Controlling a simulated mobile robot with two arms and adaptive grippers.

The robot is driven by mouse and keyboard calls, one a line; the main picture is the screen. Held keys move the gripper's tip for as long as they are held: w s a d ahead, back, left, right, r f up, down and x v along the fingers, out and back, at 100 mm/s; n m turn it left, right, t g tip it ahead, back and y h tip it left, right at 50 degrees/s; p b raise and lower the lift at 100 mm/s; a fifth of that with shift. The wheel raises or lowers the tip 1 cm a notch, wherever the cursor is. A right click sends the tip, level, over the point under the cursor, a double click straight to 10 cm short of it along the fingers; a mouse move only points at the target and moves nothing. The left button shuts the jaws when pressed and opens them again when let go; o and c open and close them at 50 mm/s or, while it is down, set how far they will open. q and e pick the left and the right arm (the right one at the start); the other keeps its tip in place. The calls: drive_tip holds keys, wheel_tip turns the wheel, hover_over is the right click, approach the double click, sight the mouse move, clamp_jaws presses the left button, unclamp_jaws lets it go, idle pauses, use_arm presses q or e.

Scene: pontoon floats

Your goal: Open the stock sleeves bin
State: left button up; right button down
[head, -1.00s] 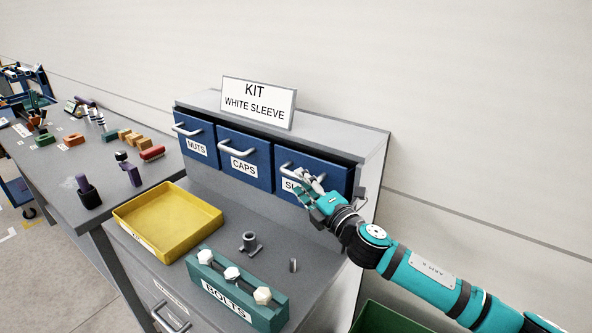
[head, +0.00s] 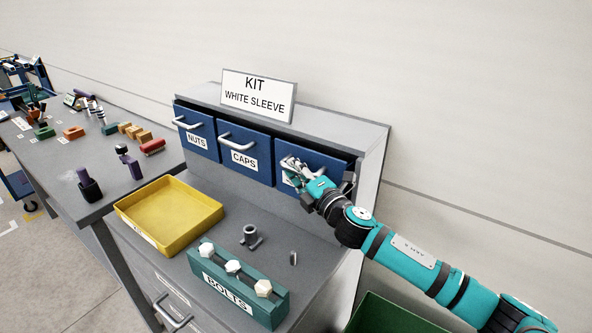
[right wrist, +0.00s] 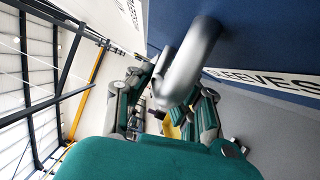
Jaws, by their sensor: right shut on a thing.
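The sleeves bin (head: 334,167) is the rightmost of the blue bins in the grey rack. Its front looks about level with its neighbours, and I cannot tell whether it is slightly out. My right gripper (head: 294,170) is at its front, hiding most of the handle and label. In the right wrist view, the grey handle (right wrist: 192,62) passes between the fingers of my right gripper (right wrist: 165,105), which is shut on it. The sleeves label (right wrist: 268,82) shows beside it. My left gripper is not in view.
The caps bin (head: 258,172) and nuts bin (head: 199,150) are to the left. A kit sign reading white sleeve (head: 258,96) stands on top. Below are a yellow tray (head: 205,222), a teal bolts block (head: 270,308) and a small grey part (head: 250,236). A green bin (head: 385,315) is lower right.

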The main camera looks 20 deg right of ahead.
idle(0.3)
drive_tip(key=shift+f, duration=0.1)
drive_tip(key=shift+s+a+f+b, duration=0.15)
drive_tip(key=shift+a+b, duration=0.05)
drive_tip(key=shift+b, duration=0.2)
drive_tip(key=s+a+f+n+t+y+b, duration=0.1)
drive_tip(key=s+a+f+n+y+b, duration=0.3)
drive_tip(key=n+b, duration=0.7)
wheel_tip(320, 180, down, 4)
drive_tip(key=s+a+b, duration=0.1)
drive_tip(key=a+b, duration=0.1)
drive_tip(key=b, duration=0.2)
drive_tip(key=shift+t, duration=0.3)
drive_tip(key=shift+a+r+n, duration=0.1)
drive_tip(key=shift+n, duration=0.2)
drive_tip(key=c, duration=1.3)
unclamp_jaws()
